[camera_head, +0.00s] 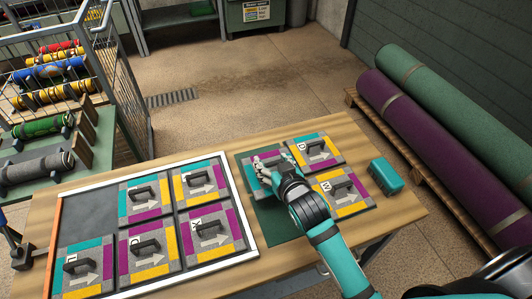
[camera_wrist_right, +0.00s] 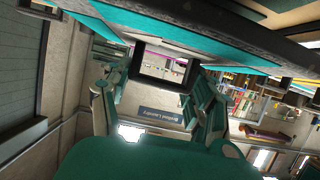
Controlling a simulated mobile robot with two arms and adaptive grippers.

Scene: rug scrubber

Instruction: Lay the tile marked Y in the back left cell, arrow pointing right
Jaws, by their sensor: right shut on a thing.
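The white-edged tray (camera_head: 248,215) lies on the left part of the workbench. Its back left cell (camera_head: 84,226) is bare and dark. The other cells hold tiles with black handles and white arrows. My right gripper (camera_head: 268,165) is shut on the handle of a tile (camera_head: 254,181) at the back left of the green mat. The gripper covers most of this tile, so its letter and arrow are hidden. The handle (camera_wrist_right: 160,66) shows between the fingers in the right wrist view. I cannot tell whether the tile touches the mat. My left gripper is not in view.
A tile marked O (camera_head: 315,151) and a tile marked W (camera_head: 342,191) sit right of the held tile. A teal block (camera_head: 386,176) lies near the bench's right edge. A dark block-headed tool (camera_head: 22,256) is at the tray's left. Rolled rugs (camera_head: 430,130) lie beyond.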

